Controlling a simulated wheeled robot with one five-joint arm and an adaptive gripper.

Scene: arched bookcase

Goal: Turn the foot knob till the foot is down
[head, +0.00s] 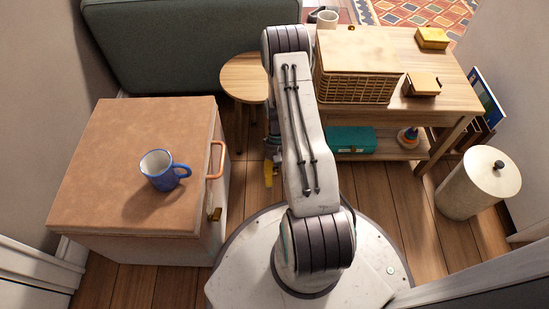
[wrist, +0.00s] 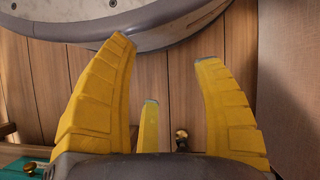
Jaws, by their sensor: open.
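My gripper (wrist: 165,55) has its yellow fingers spread, with nothing between them. In the head view a yellow finger (head: 268,173) shows left of my arm, low over the floor between the tan-topped chest and the table; the rest is hidden. In the wrist view a small brass knob (wrist: 181,138) shows between the fingers near the palm, apart from the fingertips. I cannot tell for sure whether it is the foot knob. A brass fitting (head: 215,213) sits on the front of the chest (head: 110,125). No foot can be made out.
A blue mug (head: 161,170) stands on the chest, which has an orange handle (head: 215,160). A wooden table (head: 440,90) with a wicker basket (head: 355,88) is at the right, a round stool (head: 243,75) behind, a cream bin (head: 478,185) far right. Floorboards between are bare.

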